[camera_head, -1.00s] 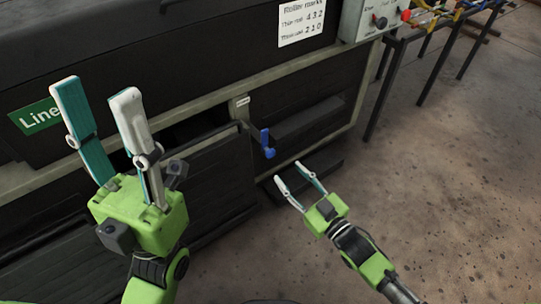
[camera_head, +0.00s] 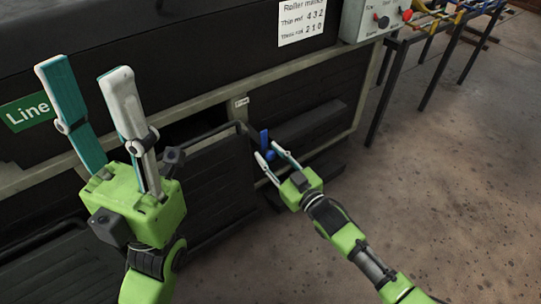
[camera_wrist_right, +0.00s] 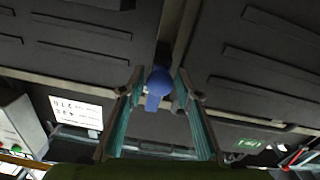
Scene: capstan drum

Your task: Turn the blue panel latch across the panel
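The blue panel latch (camera_head: 264,138) is mounted on the dark machine panel, just right of the vertical frame post. It also shows in the right wrist view (camera_wrist_right: 158,84), with a rounded end and a short flat arm. My right gripper (camera_head: 265,150) is open, and its fingertips stand at either side of the latch. In the wrist view the latch appears between the open fingers, with small gaps visible; contact cannot be told. In the head view the fingers hide part of the latch. My left gripper (camera_head: 85,70) is open and empty, raised at the left, away from the latch.
A dark panel (camera_head: 221,172) lies left of the latch, and a dark bar runs beside the post. A grey control box (camera_head: 372,18) with a red knob is at the upper right, near a black-legged stand (camera_head: 441,72). The floor (camera_head: 455,170) at the right is clear.

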